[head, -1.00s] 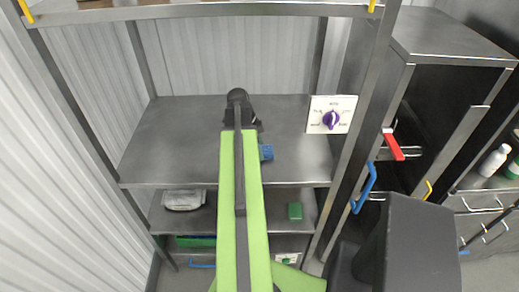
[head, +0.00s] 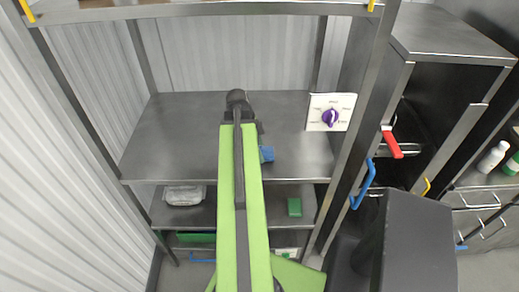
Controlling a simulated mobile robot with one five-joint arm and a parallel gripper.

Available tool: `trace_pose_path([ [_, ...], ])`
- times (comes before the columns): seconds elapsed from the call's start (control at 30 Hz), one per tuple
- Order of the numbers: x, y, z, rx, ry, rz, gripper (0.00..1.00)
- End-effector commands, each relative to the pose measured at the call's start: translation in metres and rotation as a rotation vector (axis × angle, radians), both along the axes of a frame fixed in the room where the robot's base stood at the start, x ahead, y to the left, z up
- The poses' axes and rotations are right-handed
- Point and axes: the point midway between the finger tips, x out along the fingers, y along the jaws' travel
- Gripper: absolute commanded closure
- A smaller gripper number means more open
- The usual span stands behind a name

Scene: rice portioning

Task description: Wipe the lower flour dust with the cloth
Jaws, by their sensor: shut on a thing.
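My gripper (head: 259,128) is at the far end of my green arm, over the middle grey metal shelf (head: 170,130). The arm hides most of it and its fingertips. A small blue cloth (head: 267,154) shows just right of the arm, low over this shelf, partly hidden by the arm. My gripper is shut on the cloth. I cannot tell whether the cloth touches the shelf. I cannot make out any flour dust on the visible part of the shelf.
A white panel with a purple knob (head: 331,117) is at the shelf's right side. A clear container (head: 185,195) and a green block (head: 294,207) are on the shelf below. Upright posts flank the rack. A red handle (head: 393,145) and a blue handle (head: 364,185) stick out at right.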

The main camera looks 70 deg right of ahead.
Motion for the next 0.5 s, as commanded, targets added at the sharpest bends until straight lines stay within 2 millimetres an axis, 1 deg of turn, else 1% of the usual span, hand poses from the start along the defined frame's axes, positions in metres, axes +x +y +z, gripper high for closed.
trace_pose_path([
  [0.03, 0.000, 0.000, 0.013, 0.000, 0.000, 0.000, 0.70],
  [0.3, 0.000, 0.000, 0.045, 0.000, 0.000, 0.000, 0.70],
  [0.4, 0.000, 0.000, 0.052, 0.000, 0.000, 0.000, 0.70],
  [0.5, 0.000, 0.000, 0.051, 0.000, 0.000, 0.000, 0.70],
])
